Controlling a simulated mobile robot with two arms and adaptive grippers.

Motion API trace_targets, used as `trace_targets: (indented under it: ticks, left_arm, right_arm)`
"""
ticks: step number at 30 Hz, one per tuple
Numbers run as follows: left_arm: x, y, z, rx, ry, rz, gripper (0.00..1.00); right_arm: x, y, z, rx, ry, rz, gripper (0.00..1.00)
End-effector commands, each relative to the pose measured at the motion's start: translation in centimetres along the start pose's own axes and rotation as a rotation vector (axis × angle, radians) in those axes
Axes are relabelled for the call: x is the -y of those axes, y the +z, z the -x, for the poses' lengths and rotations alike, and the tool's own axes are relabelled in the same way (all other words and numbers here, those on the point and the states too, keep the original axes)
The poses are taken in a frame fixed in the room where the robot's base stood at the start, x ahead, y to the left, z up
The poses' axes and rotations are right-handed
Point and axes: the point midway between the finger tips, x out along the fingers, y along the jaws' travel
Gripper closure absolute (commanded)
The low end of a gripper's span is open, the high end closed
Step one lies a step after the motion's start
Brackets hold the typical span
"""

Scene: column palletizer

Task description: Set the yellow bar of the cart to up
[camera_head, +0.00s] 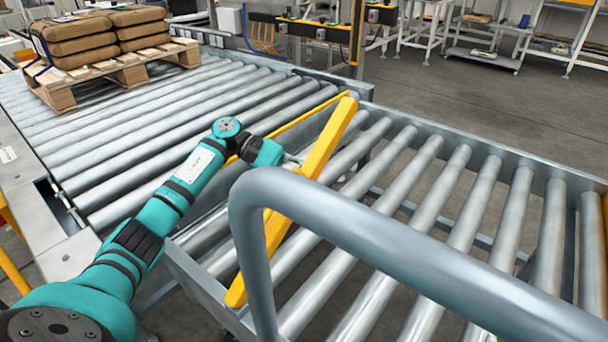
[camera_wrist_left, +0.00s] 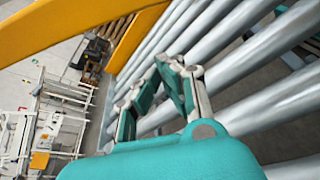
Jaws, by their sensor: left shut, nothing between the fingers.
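The yellow bar (camera_head: 322,150) lies across the near end of the roller cart (camera_head: 455,150), running from upper right to lower left. The cart's grey handle tube hides part of its lower half. My left gripper (camera_head: 292,159) is on the conveyor side of the bar, close to its upper half; I cannot tell whether it touches. In the left wrist view the gripper (camera_wrist_left: 168,62) is shut and empty, with a broad yellow surface (camera_wrist_left: 70,25) above and left of it. My right gripper is not in view.
A large roller conveyor (camera_head: 150,125) lies left of the cart, with a yellow strip along its edge. A wooden pallet (camera_head: 130,75) with brown sacks stands at its far end. The cart's handle tube (camera_head: 400,245) arches in front. The cart's rollers are bare.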

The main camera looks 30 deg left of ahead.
Motion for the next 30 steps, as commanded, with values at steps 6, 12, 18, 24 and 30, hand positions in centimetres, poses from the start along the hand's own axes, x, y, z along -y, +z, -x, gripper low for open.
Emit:
trace_targets:
  ticks: [6, 12, 18, 24, 30]
  left_arm:
    - [0.0, 2.6, 0.5, -0.003, 0.001, -0.001, 1.00]
    - [0.0, 3.7, 0.8, 0.000, 0.001, 0.000, 1.00]
    - [0.0, 3.8, 0.9, 0.000, 0.001, 0.001, 1.00]
    - [0.0, 3.8, 0.9, 0.000, 0.002, -0.001, 1.00]
    - [-0.3, 4.1, 1.0, -0.001, 0.011, -0.026, 1.00]
  right_arm:
    - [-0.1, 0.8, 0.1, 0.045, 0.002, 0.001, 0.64]
    - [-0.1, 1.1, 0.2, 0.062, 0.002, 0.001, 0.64]
    - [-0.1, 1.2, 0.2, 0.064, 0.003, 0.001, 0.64]
    - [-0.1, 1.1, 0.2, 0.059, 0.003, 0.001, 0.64]
    - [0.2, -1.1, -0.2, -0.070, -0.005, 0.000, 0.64]
